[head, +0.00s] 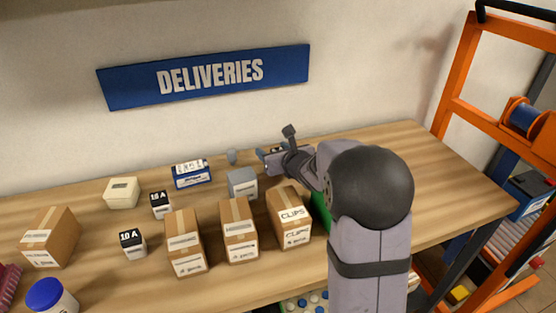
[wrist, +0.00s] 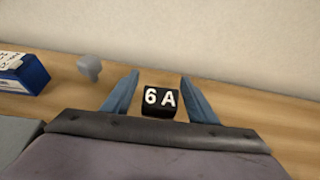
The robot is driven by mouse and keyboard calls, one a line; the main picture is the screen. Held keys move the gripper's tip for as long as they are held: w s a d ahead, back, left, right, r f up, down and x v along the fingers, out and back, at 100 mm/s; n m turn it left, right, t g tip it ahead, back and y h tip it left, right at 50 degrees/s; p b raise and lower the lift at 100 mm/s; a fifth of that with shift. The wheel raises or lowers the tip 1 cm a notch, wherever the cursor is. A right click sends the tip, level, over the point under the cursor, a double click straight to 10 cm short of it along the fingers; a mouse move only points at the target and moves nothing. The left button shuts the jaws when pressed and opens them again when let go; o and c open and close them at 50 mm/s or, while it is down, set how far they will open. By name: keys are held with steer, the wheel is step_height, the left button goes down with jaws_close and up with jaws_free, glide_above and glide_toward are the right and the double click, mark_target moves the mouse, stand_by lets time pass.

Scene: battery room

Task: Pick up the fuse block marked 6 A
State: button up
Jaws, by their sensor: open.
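The fuse block marked 6 A (wrist: 160,103) is a small black block with white lettering in the wrist view, on the wooden table near the wall. My gripper (wrist: 160,96) has its two blue fingers apart, one on each side of the block, with gaps showing on both sides. In the head view my gripper (head: 267,157) is at the back of the table, and the block is mostly hidden by it. Two other black-and-white blocks marked 10 A, a front one (head: 133,244) and a rear one (head: 160,205), stand on the left.
Cardboard boxes (head: 239,230) stand in a row in front of my arm, one marked CLIPS (head: 289,217). A grey box (head: 242,184), a blue-and-white box (head: 192,174) and a small grey item (head: 231,156) stand left of my gripper. The table's right end (head: 440,185) is clear.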

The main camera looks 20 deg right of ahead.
steer(key=shift+c, duration=0.3)
steer(key=c, duration=1)
steer(key=shift+c, duration=0.6)
steer(key=shift+r, duration=0.15)
